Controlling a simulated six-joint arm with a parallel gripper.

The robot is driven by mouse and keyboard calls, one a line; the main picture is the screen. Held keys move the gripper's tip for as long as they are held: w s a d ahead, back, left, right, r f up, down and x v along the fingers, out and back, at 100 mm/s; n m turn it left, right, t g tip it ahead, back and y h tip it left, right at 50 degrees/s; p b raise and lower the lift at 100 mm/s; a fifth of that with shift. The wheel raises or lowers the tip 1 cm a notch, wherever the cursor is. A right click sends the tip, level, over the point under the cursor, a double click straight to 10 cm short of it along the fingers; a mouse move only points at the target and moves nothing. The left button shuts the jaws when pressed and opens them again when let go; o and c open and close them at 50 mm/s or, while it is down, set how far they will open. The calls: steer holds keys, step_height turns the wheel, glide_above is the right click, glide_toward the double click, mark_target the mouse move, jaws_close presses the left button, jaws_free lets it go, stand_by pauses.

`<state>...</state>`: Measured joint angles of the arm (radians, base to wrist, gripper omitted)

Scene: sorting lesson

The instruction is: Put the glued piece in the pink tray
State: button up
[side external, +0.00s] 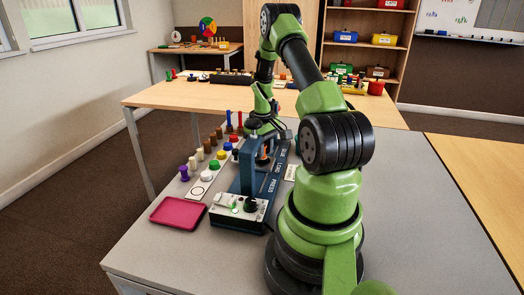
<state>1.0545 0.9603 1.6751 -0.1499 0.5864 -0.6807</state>
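The pink tray (178,213) lies flat and empty at the front left of the grey table. The blue press (247,172) stands to its right, its base marked with the words GLUE, LOAD and PRESS. My gripper (267,128) is low over the far part of the press, well behind the tray. A small orange-brown piece (263,151) shows just below my gripper, behind the press column. I cannot tell whether it is glued or touching my fingers. The fingers are small and dark, and their opening is unclear.
A control panel (239,207) with knobs forms the near end of the press. Rows of coloured pegs, with a purple peg (184,173) nearest, and round caps, with a white cap (207,175) nearest, stand left of the press. A circle-marked card (199,190) lies behind the tray.

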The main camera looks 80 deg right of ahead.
steer(key=shift+r, duration=0.1)
steer(key=shift+r, duration=3.2)
steer(key=shift+r, duration=0.1)
